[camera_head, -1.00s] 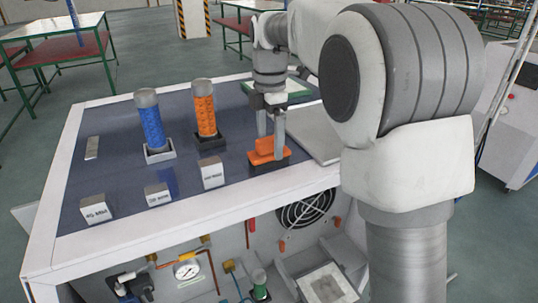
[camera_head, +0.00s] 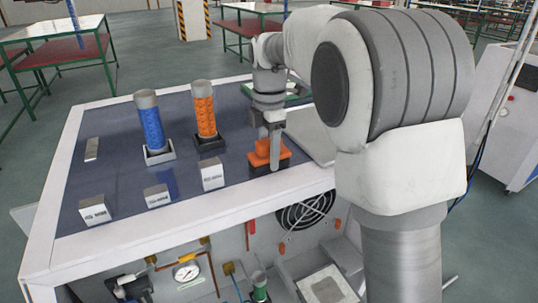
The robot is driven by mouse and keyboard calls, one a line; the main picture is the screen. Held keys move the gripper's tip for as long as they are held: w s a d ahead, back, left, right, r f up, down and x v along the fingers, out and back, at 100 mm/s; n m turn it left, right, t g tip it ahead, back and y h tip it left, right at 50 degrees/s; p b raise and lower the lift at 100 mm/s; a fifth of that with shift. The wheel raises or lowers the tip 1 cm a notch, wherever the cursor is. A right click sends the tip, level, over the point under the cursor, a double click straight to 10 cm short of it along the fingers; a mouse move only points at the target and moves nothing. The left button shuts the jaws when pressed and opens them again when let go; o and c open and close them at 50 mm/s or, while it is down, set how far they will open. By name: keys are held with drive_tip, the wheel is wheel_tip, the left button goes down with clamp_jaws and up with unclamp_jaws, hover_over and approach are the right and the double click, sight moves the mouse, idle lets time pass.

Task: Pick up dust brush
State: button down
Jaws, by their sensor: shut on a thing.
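The dust brush (camera_head: 263,150) looks like an orange object with dark parts at its base. It is on the blue-topped bench (camera_head: 120,192), near the front right of the top. My gripper (camera_head: 274,162) points down at it, with its fingers around the orange part. The gripper is shut on it. The near finger hides part of the brush. I cannot tell whether the brush is clear of the bench top or of the dark base under it.
A blue cylinder (camera_head: 151,127) and an orange cylinder (camera_head: 204,117) stand upright in holders left of my gripper. Small labelled blocks (camera_head: 212,174) stand along the front. A grey panel (camera_head: 318,130) lies to the right. The open front below holds a gauge (camera_head: 187,271) and pipes.

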drive_tip(key=shift+r, duration=0.15)
drive_tip(key=r, duration=0.4)
drive_tip(key=shift+w+d+r, duration=0.1)
drive_tip(key=shift+d+r, duration=0.1)
drive_tip(key=shift+d, duration=0.1)
drive_tip(key=w+d+r+p, duration=0.1)
drive_tip(key=d+r, duration=0.5)
drive_tip(key=d, duration=0.5)
drive_tip(key=shift+r, duration=0.2)
